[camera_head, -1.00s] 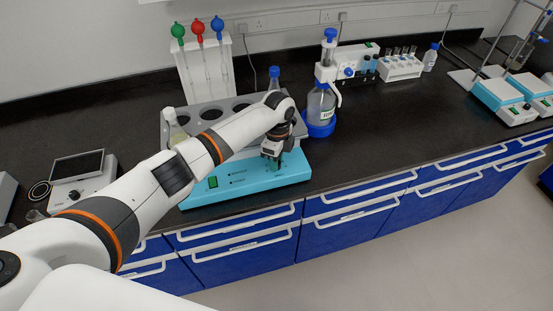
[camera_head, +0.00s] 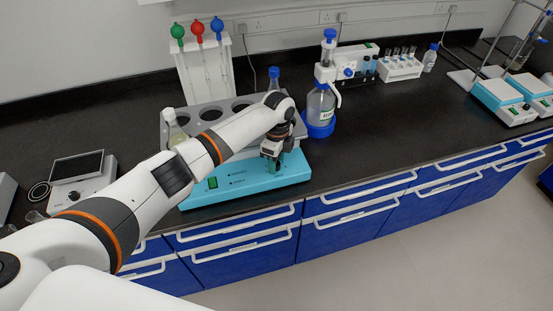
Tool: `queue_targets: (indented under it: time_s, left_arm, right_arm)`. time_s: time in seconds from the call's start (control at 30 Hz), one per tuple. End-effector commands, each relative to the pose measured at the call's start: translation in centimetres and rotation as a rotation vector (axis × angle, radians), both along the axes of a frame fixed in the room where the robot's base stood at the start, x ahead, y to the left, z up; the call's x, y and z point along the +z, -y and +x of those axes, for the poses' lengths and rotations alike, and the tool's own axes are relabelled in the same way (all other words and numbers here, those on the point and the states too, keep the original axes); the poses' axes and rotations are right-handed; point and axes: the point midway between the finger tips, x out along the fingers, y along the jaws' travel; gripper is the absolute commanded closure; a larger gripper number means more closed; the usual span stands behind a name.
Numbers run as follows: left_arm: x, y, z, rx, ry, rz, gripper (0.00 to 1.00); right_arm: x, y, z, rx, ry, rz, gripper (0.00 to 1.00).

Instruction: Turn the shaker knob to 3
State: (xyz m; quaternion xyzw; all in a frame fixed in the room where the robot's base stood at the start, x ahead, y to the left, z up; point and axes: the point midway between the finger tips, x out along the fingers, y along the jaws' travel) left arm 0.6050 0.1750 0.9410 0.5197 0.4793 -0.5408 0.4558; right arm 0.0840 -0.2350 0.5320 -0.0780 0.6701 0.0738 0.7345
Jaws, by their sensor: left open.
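The shaker (camera_head: 240,187) is a light-blue box with a grey holed tray (camera_head: 210,118) on top, on the black bench. A green switch (camera_head: 212,183) shows on the left of its front panel. My left arm comes in from the left across the shaker. My left gripper (camera_head: 272,163) points down at the right part of the panel and is open. The knob is hidden at the gripper, and I cannot tell whether the fingers touch it. The dial marks are too small to read. My right gripper is not in view.
A bottle with a blue-topped dispenser (camera_head: 321,105) stands close right of the shaker. A pipette rack (camera_head: 205,65) stands behind it. A balance (camera_head: 80,180) is at the left.

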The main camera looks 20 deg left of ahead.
Motion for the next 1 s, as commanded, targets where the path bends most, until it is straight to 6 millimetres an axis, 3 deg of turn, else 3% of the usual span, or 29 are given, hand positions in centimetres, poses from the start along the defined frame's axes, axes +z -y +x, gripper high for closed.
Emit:
queue_targets:
  time_s: [0.17, 0.6, 0.8, 1.0]
  left_arm:
    - [1.8, 0.0, 0.2, 0.0, 0.005, -0.001, 0.52]
    - [10.3, 0.1, 0.6, 0.0, 0.004, -0.001, 0.52]
    - [11.8, 0.1, 0.6, 0.0, 0.002, 0.0, 0.52]
    - [12.0, 0.1, 0.6, 0.0, 0.001, 0.0, 0.52]
  right_arm:
    - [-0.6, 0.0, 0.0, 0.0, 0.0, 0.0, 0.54]
    - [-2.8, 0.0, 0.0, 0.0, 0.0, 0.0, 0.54]
    - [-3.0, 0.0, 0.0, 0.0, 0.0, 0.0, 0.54]
    - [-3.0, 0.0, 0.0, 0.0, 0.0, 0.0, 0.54]
